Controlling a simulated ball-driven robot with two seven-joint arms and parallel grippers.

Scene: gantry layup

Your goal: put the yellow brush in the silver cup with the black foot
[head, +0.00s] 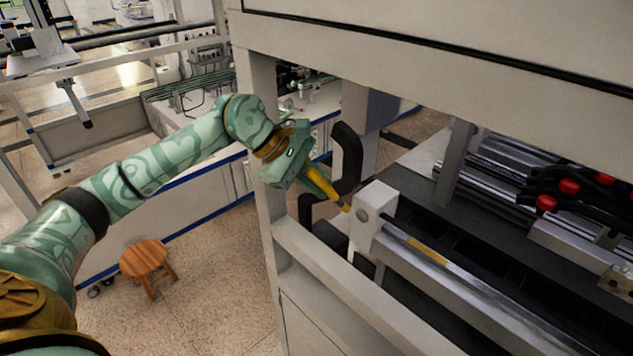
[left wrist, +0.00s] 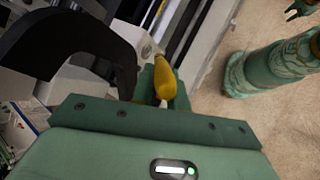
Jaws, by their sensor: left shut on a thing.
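My left gripper (head: 318,184) is shut on the yellow brush (head: 324,179), beside the upright post of the machine frame. The brush slants down to the right, and its lower end is close to a pale block (head: 376,203); I cannot tell whether they touch. In the left wrist view the brush (left wrist: 164,78) sticks out between the fingers. I cannot make out the silver cup with the black foot in either view. A green part, probably my right gripper (left wrist: 303,9), shows small at the top right corner of the left wrist view.
A black curved handle (head: 347,160) stands just right of my left gripper; it looms close in the left wrist view (left wrist: 85,45). A long rail (head: 450,268) runs to the lower right. A wooden stool (head: 147,262) stands on the open floor.

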